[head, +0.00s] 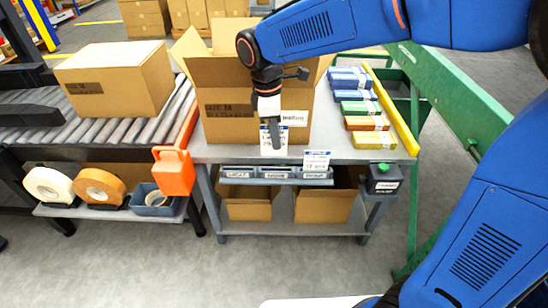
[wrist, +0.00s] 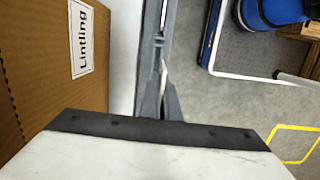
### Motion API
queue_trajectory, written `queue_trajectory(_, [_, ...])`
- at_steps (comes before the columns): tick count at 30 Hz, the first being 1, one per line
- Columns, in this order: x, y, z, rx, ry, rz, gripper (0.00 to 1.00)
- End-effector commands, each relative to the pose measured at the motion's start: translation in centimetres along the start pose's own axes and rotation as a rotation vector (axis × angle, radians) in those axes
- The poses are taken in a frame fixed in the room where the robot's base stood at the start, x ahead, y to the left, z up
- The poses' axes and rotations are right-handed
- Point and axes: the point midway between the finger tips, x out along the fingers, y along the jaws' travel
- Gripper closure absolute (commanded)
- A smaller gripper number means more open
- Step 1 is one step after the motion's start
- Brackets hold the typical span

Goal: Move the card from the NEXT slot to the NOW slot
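A white card with blue print (head: 264,139) is held upright by my gripper (head: 272,138), whose dark fingertips cover its middle. The card hangs in front of the open carton, above the middle of the grey slot rack (head: 275,182), apart from it. A second white card (head: 316,160) stands in the rack's right slot; a thin white card edge (wrist: 163,77) shows at the rack in the wrist view. The left and middle slots show no card. The slot labels are too small to read surely.
The open carton (head: 228,105) stands close behind the gripper. Coloured packs (head: 362,108) lie at the right of the grey bench. An orange holder (head: 174,172) is left of the rack, and a dark green-capped container (head: 383,180) is right. The floor in front is clear.

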Motion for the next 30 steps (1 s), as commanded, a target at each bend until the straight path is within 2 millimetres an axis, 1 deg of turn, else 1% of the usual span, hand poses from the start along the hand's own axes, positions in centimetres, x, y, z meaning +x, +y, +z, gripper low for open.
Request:
queue_trajectory(1, [-0.1,0.5,0.1,0.001,0.000,-0.001,1.00])
queue_trajectory(3, [-0.1,0.7,0.1,0.000,-0.001,-0.001,1.00])
queue_trajectory(8, [0.2,0.8,0.1,-0.001,-0.001,0.000,1.00])
queue_trajectory(30, [4.3,0.8,-0.4,-0.001,-0.001,-0.001,1.00])
